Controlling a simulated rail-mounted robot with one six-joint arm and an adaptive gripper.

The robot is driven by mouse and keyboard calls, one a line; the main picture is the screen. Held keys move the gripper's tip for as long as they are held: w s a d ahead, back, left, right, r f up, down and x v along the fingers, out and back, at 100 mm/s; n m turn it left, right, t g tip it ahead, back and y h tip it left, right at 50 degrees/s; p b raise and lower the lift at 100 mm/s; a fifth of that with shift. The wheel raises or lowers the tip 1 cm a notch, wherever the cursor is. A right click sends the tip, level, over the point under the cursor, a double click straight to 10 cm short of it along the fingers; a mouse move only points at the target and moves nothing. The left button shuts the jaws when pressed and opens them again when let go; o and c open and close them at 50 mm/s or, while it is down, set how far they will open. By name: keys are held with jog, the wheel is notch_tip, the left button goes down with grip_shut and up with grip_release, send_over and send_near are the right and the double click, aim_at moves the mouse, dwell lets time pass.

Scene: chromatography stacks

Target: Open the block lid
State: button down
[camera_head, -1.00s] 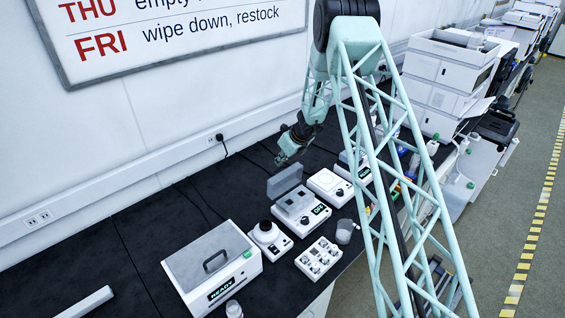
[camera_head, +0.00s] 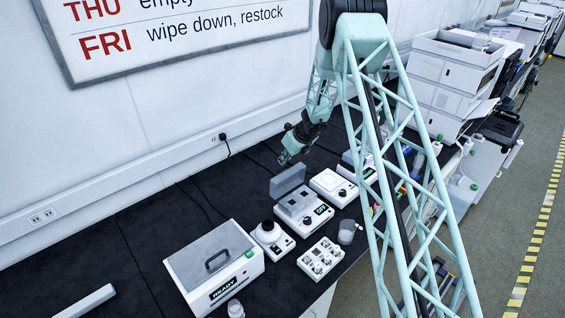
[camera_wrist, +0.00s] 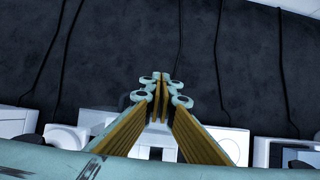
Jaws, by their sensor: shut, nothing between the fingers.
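The block heater (camera_head: 302,212) is a small white unit with a dark display, in the middle of the bench row. Its grey lid (camera_head: 288,181) stands raised at the unit's back edge, tilted up and away from the block. My gripper (camera_head: 284,160) is just above and behind the lid's top edge; the head view does not show clearly whether they touch. In the wrist view my gripper's fingers (camera_wrist: 161,77) are together and empty. The units at that view's lower edge are partly hidden by my gripper.
A white box with a handled grey lid (camera_head: 207,258) stands at the front left. A small round-topped unit (camera_head: 270,238), a white tray of several pieces (camera_head: 321,259) and a flat white unit (camera_head: 333,187) surround the heater.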

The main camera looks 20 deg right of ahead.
notch_tip(320, 180, up, 12)
jog(key=p, duration=0.1)
jog(key=shift+s+d, duration=0.15)
jog(key=shift+s, duration=0.15)
dwell(0.5)
dwell(0.3)
jog(key=s+a+n+g+h+b, duration=0.1)
jog(key=s+n+h+b, duration=0.3)
jog(key=n, duration=1.4)
jog(key=shift+s+a+r+n+g+h+b, duration=0.25)
jog(key=shift+s+a+b, duration=0.25)
jog(key=shift+s+b, duration=2)
jog(key=shift+w, duration=0.25)
